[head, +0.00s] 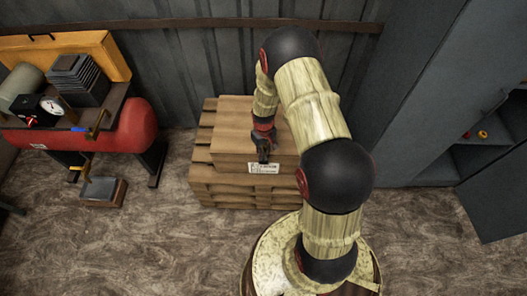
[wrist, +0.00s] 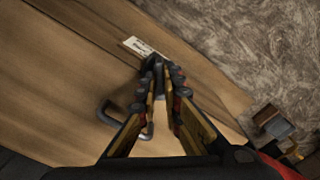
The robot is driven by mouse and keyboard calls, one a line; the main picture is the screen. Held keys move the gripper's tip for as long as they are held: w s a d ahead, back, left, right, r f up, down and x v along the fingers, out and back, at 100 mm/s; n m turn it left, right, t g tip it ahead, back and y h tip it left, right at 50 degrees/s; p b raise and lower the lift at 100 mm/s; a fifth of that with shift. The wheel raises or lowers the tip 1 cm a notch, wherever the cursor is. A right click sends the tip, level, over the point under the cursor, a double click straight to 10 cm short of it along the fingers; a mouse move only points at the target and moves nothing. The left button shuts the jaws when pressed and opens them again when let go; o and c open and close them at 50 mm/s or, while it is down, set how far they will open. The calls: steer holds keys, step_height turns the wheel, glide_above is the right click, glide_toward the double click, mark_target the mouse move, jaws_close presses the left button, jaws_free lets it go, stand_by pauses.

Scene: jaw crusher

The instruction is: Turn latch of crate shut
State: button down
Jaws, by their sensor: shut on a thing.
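The wooden crate (head: 232,150) stands against the wall, with a white label on its front. Its wooden lid or top board (wrist: 60,75) and front face show in the wrist view. My gripper (head: 263,155) is at the crate's front upper edge, just above the label. In the wrist view my gripper (wrist: 158,68) has its fingers converged at that edge, shut on a small dark piece that appears to be the latch. The fingertips mostly hide the latch, so its angle cannot be told. A bent metal handle (wrist: 104,112) on the crate is partly behind the left finger.
The crate rests on stacked wooden pallets (head: 237,198). A red compressor tank (head: 130,125) stands to the left, with a small box (head: 103,191) on the floor. A grey cabinet (head: 410,110) is at right. The floor in front of the pallets is clear.

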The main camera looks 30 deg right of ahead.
steer(key=m, duration=0.3)
steer(key=shift+m+p, duration=0.7)
steer(key=shift+m, duration=1.5)
steer(key=c, duration=2)
jaws_free()
steer(key=shift+o, duration=0.2)
step_height(320, 180, up, 12)
